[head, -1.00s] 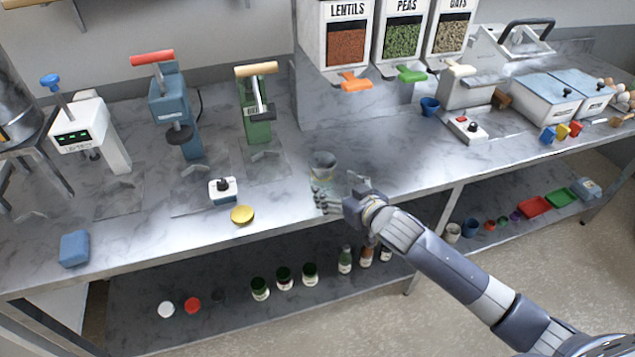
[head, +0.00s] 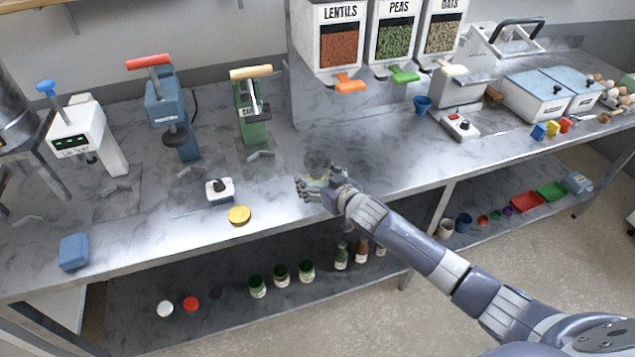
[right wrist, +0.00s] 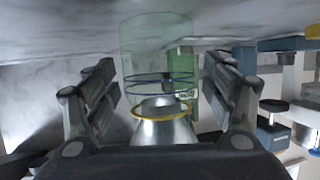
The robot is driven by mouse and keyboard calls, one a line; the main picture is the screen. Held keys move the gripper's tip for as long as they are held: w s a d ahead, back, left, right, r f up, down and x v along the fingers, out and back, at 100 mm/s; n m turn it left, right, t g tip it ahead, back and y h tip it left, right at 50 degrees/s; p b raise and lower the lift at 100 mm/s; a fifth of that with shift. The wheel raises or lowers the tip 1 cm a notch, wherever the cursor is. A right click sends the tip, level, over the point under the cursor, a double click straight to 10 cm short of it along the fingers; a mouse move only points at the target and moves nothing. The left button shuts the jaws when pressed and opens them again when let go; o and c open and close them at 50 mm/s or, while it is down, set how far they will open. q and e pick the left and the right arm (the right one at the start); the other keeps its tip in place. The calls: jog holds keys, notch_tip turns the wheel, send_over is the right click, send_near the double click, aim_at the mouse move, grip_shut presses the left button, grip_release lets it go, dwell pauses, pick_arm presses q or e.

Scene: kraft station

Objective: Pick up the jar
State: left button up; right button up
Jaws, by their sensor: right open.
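The clear glass jar (head: 317,160) stands on the counter near its front edge. My right gripper (head: 312,188) is at the jar's near side and hides its lower part in the head view. In the right wrist view the jar (right wrist: 157,48) is greenish and see-through, with blue and yellow bands. There the open fingers of my right gripper (right wrist: 160,90) lie on either side of the jar, with a visible gap at each side. A silver cone shape shows at the yellow band; I cannot tell what it is. My left gripper is not in view.
A green press (head: 250,115) stands behind. Dispensers (head: 340,45) rise at the back.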

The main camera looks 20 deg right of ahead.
jog(key=shift+c, duration=0.3)
jog(key=c, duration=1.2)
jog(key=shift+r, duration=0.1)
